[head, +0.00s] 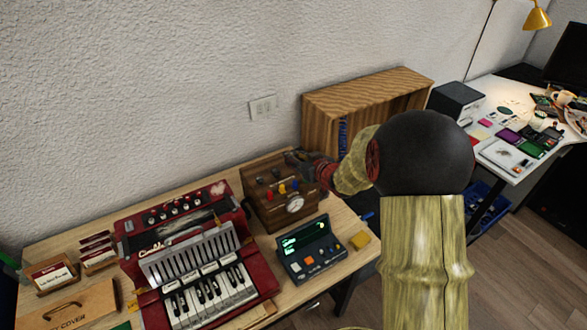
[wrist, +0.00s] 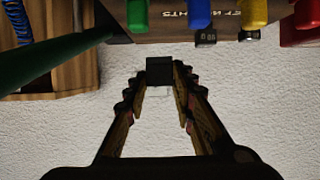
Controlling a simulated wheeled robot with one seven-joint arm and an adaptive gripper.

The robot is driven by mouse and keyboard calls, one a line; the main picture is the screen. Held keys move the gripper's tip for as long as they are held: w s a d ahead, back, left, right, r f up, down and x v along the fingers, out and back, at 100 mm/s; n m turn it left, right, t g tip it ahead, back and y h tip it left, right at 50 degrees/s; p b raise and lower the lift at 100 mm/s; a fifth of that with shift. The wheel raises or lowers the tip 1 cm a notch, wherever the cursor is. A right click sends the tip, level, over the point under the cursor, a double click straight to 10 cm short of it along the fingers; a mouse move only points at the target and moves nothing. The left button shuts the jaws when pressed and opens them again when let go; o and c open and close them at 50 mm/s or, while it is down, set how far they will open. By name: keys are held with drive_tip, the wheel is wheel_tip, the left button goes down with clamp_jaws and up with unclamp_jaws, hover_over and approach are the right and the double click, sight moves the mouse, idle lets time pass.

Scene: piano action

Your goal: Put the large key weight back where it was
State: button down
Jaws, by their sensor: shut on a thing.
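In the wrist view my gripper (wrist: 159,78) is closed on a dark, square-faced block, the large key weight (wrist: 160,71), held at its fingertips. In the head view my gripper (head: 303,160) is above the back right part of the wooden box (head: 258,212). That box has colored knobs and a round dial on its front. In the wrist view the edge of the box (wrist: 185,20) has upside-down lettering that ends in "WEIGHTS". Two smaller dark weights, one (wrist: 205,37) and another (wrist: 248,35), show beside it. The held weight appears apart from the box.
A red keyboard instrument (head: 190,262) stands left of the box, and a dark device with a green display (head: 310,248) stands in front. A yellow block (head: 360,240) lies near the table's right edge. A wooden shelf (head: 365,90) stands behind, near my arm.

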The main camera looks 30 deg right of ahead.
sight(294, 173)
drive_tip(key=shift+w+f, duration=0.2)
drive_tip(key=shift+f, duration=0.05)
drive_tip(key=shift+w+f+b, duration=0.15)
drive_tip(key=shift+f+b, duration=0.4)
drive_tip(key=shift+f, duration=0.35)
drive_tip(key=shift+w+f+b, duration=0.1)
drive_tip(key=shift+f+b, duration=0.45)
drive_tip(key=shift+f, duration=0.3)
drive_tip(key=shift+f, duration=0.15)
drive_tip(key=c, duration=1.5)
unclamp_jaws()
